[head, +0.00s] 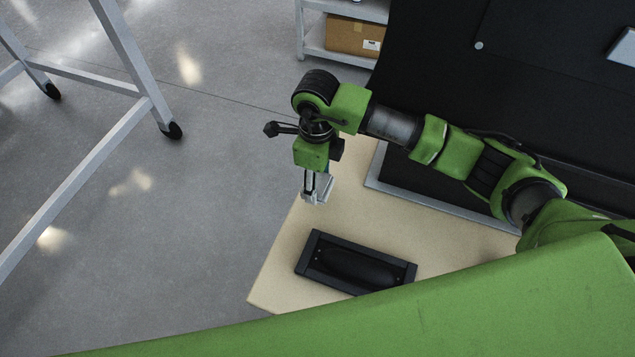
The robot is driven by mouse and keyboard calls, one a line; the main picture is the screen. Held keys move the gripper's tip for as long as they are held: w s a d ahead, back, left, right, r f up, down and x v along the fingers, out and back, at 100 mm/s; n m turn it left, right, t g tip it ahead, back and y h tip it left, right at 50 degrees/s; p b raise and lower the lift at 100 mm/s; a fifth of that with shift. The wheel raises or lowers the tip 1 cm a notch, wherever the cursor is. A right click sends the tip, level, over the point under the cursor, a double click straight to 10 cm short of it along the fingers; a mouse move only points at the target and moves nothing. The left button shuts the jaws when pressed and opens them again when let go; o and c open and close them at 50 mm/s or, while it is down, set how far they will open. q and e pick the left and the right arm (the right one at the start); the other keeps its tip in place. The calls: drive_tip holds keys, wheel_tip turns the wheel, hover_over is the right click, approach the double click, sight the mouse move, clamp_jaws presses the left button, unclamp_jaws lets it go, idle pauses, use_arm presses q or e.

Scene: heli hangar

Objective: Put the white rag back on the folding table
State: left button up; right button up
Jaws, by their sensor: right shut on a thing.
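My right gripper (316,197) points down over the far left part of a beige tabletop (285,275), which looks like the folding table. It is shut on a small pale thing at its fingertips, which I take to be the white rag; little of it shows, and its edges are hard to tell from the grey fingers. I cannot tell whether it touches the tabletop. My left gripper is not in view.
A black tray-like holder (355,264) lies on the tabletop, nearer than the gripper. A large black panel (450,90) stands behind my right arm. A wheeled grey metal frame (90,165) stands at the left. A shelf with a cardboard box (348,36) is at the back. Open floor lies between.

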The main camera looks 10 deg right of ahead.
sight(317, 187)
drive_tip(key=shift+w+d+f, duration=0.15)
drive_tip(key=shift+w+f, duration=0.55)
drive_tip(key=shift+f, duration=0.15)
drive_tip(key=shift+w+f, duration=0.1)
drive_tip(key=shift+f, duration=1.5)
drive_tip(key=shift+f, duration=0.15)
drive_tip(key=o, duration=1)
wheel_tip(317, 187, up, 12)
drive_tip(key=shift+r+b, duration=0.2)
drive_tip(key=shift+b, duration=0.3)
